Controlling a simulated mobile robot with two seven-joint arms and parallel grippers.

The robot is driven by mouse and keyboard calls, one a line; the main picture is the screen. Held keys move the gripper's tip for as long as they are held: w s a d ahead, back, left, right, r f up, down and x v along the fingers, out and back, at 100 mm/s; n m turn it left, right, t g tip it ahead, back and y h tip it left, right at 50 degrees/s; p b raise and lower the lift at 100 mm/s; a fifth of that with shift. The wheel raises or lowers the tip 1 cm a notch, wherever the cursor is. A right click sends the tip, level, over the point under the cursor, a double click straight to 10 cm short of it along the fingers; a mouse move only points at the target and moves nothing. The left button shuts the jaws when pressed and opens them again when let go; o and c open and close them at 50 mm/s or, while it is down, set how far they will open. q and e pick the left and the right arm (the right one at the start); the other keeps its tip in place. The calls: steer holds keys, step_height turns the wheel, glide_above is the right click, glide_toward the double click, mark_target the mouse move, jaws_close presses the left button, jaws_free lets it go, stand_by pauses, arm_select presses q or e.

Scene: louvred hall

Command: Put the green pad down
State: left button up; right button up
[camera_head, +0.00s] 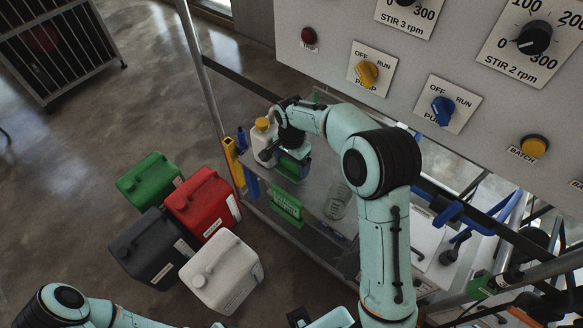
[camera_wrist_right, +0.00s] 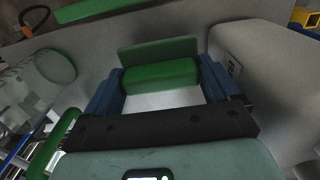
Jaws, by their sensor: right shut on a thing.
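My right gripper (camera_head: 292,168) is over the grey shelf (camera_head: 312,190) below the control panel, beside a white bottle with a yellow cap. It is shut on the green pad (camera_wrist_right: 160,75). In the right wrist view the pad lies between the blue fingers of the gripper (camera_wrist_right: 162,88), and a darker green flat piece (camera_wrist_right: 158,49) shows just behind it. I cannot tell if that piece is part of the pad. In the head view the arm and fingers hide most of the pad. Whether it touches the shelf is unclear.
The white bottle (camera_head: 263,135) stands close left of the gripper. A clear jar (camera_head: 338,200) is to its right. Green, red (camera_head: 204,203), black and white canisters stand on the floor at left.

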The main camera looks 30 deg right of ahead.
mark_target(291, 169)
step_height(291, 169, down, 3)
steer(key=shift+w, duration=0.1)
steer(key=shift+f, duration=0.15)
steer(key=o, duration=0.9)
steer(key=shift+c, duration=0.2)
